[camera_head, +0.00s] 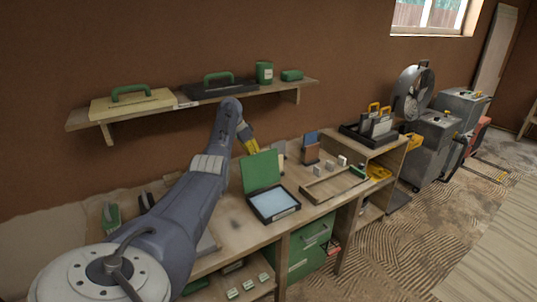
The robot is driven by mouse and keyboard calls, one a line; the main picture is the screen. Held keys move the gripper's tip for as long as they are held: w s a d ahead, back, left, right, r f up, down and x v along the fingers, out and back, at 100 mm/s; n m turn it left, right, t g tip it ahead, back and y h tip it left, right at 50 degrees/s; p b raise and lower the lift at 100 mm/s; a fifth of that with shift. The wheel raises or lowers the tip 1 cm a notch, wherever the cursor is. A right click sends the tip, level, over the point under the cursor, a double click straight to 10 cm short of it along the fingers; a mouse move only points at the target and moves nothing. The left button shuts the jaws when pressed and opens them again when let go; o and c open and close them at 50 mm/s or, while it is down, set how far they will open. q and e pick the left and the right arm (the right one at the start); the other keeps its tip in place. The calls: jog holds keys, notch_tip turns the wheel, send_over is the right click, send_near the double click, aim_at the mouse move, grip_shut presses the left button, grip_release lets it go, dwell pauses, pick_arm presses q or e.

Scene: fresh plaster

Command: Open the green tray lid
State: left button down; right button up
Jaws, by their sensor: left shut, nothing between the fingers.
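The green tray lid (261,170) stands raised and leaning back at the rear of a dark tray (289,213) on the workbench. The tray's pale blue inside shows. My left arm reaches in from the lower left. My left gripper (251,147), with yellow parts, is just above and behind the lid's upper left edge. It is shut and empty; its fingertips are partly hidden, and I cannot tell whether it touches the lid. My right gripper is not in view.
On the bench (228,225), a shallow wooden frame (318,195) lies right of the tray. A dark tool tray (350,135) stands farther right. A wall shelf (160,110) holds cases with green handles above the bench. A green drawer (309,240) is below.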

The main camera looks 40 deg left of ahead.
pick_arm(q)
jog(key=shift+s+a+f, duration=0.1)
jog(key=shift+s+f, duration=0.2)
jog(key=shift+f, duration=0.45)
jog(key=c, duration=1.8)
grip_release()
jog(key=shift+a+f, duration=0.15)
jog(key=o, duration=0.3)
jog(key=shift+o, duration=0.2)
jog(key=shift+r, duration=0.4)
jog(key=w+v, duration=0.1)
jog(key=v, duration=1.1)
jog(key=shift+s+r, duration=0.15)
jog(key=shift+r, duration=0.4)
